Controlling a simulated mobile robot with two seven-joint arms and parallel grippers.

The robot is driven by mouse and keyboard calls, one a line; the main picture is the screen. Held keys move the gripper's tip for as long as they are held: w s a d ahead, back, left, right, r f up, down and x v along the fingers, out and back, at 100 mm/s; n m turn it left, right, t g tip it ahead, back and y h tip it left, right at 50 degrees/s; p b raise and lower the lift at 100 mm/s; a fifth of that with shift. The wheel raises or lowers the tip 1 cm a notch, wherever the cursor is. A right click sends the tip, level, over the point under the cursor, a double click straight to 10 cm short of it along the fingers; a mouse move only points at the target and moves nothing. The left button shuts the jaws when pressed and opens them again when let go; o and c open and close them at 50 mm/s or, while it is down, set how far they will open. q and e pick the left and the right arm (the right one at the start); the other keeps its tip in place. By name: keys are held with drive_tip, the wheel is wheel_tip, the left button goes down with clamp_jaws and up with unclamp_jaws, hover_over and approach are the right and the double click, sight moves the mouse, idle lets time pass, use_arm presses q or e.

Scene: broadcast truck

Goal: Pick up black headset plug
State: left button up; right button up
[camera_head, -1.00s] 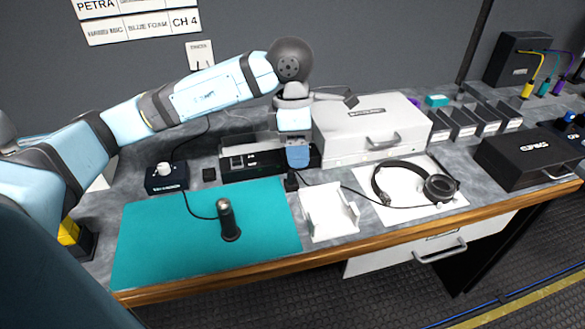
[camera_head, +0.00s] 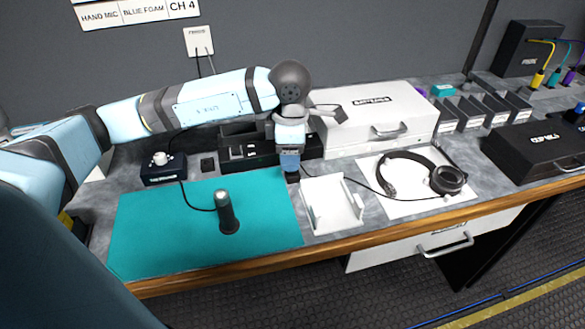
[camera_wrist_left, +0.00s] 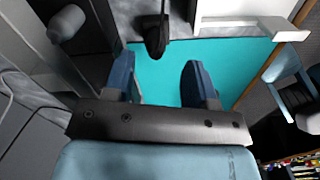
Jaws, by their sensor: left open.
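The black headset plug (camera_head: 292,177) stands upright on the grey counter, between the teal mat and the white cradle; its cable runs to the headset (camera_head: 420,177). My left gripper (camera_head: 290,165) is right above the plug and hides its upper part. In the left wrist view the plug (camera_wrist_left: 155,38) shows just beyond the two blue fingertips of the open left gripper (camera_wrist_left: 159,68), in line with the gap between them. I cannot tell whether the fingers touch it. My right gripper is not in view.
A dark microphone (camera_head: 227,215) stands on the teal mat (camera_head: 155,235). The white cradle (camera_head: 325,215) is close right of the plug. A white case (camera_head: 365,115) and a black box (camera_head: 240,150) stand behind. The wooden counter edge (camera_head: 380,230) runs along the front.

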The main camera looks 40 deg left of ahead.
sight(293, 173)
use_arm(q)
drive_tip(key=f, duration=0.4)
drive_tip(key=shift+w+f, duration=0.1)
drive_tip(key=shift+w, duration=0.25)
clamp_jaws()
wheel_tip(293, 173, up, 20)
drive_tip(key=p, duration=0.2)
